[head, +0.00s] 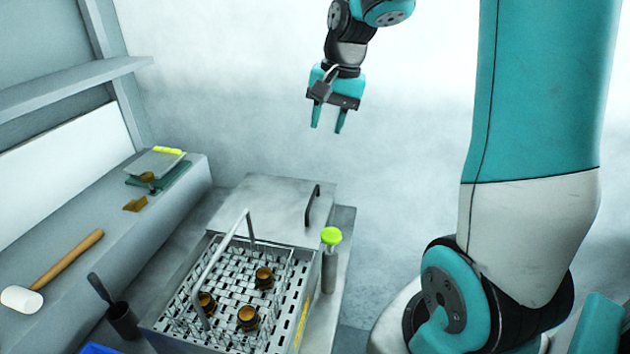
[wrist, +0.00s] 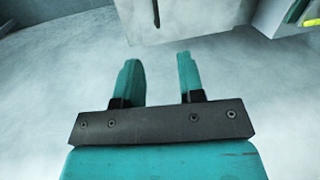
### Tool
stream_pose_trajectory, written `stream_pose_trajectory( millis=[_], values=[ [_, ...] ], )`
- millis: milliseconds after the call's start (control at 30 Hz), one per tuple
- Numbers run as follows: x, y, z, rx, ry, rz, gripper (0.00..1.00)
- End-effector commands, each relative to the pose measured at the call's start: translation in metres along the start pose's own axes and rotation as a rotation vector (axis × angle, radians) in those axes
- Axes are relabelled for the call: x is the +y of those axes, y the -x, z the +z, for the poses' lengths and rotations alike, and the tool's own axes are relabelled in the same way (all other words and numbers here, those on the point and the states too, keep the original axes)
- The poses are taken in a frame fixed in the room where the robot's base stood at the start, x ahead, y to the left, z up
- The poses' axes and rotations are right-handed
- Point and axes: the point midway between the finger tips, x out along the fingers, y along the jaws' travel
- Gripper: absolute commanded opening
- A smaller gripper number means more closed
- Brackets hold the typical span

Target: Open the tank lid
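The tank lid (head: 268,203) is a flat grey metal plate lying over the back part of the tank. A dark bar handle (head: 312,205) stands along its right side. In the wrist view, part of the lid (wrist: 190,18) shows at the top edge, with the dark handle (wrist: 156,12) cut off there. My gripper (head: 327,122) hangs in the air above and behind the lid, fingers pointing down. It is open and empty, apart from the handle; the wrist view also shows its two fingers (wrist: 159,62) spread with nothing between them.
My arm column fills the right.

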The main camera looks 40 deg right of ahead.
Motion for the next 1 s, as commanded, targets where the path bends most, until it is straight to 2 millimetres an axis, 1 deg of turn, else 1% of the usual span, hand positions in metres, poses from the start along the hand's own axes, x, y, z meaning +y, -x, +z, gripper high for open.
stream_pose_trajectory(
  millis=[33,100,167,267,700,800,900,1000],
  values=[
    [0.006,0.001,-0.010,0.005,-0.045,0.005,0.36],
    [0.010,-0.001,-0.015,0.008,-0.075,0.008,0.36],
    [0.010,-0.006,-0.016,0.008,-0.079,0.008,0.36],
    [0.010,-0.021,-0.015,0.004,-0.076,0.009,0.36],
    [0.010,-0.120,-0.014,0.003,-0.070,0.010,0.36],
    [0.010,-0.139,-0.014,0.005,-0.070,0.009,0.36],
    [0.010,-0.154,-0.015,0.006,-0.070,0.009,0.36],
    [0.011,-0.165,-0.015,0.008,-0.071,0.008,0.36]
  ],
)
